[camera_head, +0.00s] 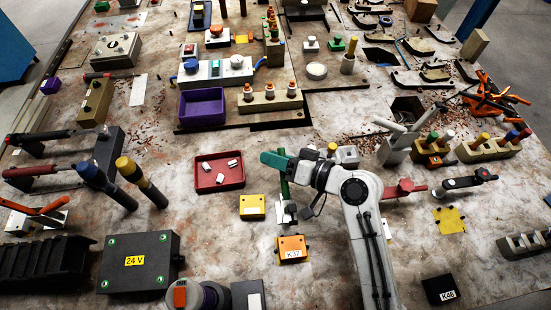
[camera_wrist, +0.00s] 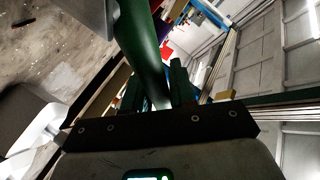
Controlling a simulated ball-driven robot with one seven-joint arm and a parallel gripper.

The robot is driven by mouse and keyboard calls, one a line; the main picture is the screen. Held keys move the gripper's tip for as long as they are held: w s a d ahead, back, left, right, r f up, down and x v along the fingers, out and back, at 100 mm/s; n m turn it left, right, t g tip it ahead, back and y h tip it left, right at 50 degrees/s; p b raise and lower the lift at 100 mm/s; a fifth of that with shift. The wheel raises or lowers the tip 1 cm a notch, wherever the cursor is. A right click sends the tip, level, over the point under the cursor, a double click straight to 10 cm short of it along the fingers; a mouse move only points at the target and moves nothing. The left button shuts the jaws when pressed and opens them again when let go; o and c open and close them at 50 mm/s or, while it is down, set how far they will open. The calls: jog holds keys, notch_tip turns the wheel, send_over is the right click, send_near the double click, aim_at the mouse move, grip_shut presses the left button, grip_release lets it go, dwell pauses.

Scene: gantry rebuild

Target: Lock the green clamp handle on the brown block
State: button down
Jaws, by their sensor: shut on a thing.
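My gripper (camera_head: 284,168) is over the middle of the table, at the end of my white arm. It is shut on a green handle (camera_head: 285,188), which stands upright above a small metal clamp base (camera_head: 287,214). In the wrist view the same green handle (camera_wrist: 143,50) rises large between the two dark green fingers of my gripper (camera_wrist: 154,88). The brown block under the clamp cannot be told clearly; my gripper and arm hide part of this spot.
A red tray (camera_head: 219,184) with white pieces and a yellow box (camera_head: 252,207) lie to the left. An orange K-37 box (camera_head: 292,248) lies in front. A red-handled clamp (camera_head: 404,188) stands to the right of my arm.

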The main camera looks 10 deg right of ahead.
jog(key=shift+s+r+n+t+y+b, duration=0.8)
jog(key=shift+r+n+b, duration=0.45)
jog(key=shift+b, duration=2.4)
jog(key=shift+s, duration=0.1)
jog(key=c, duration=1)
grip_release()
jog(key=b+v, duration=0.2)
jog(key=v, duration=0.9)
jog(key=shift+a+f, duration=0.15)
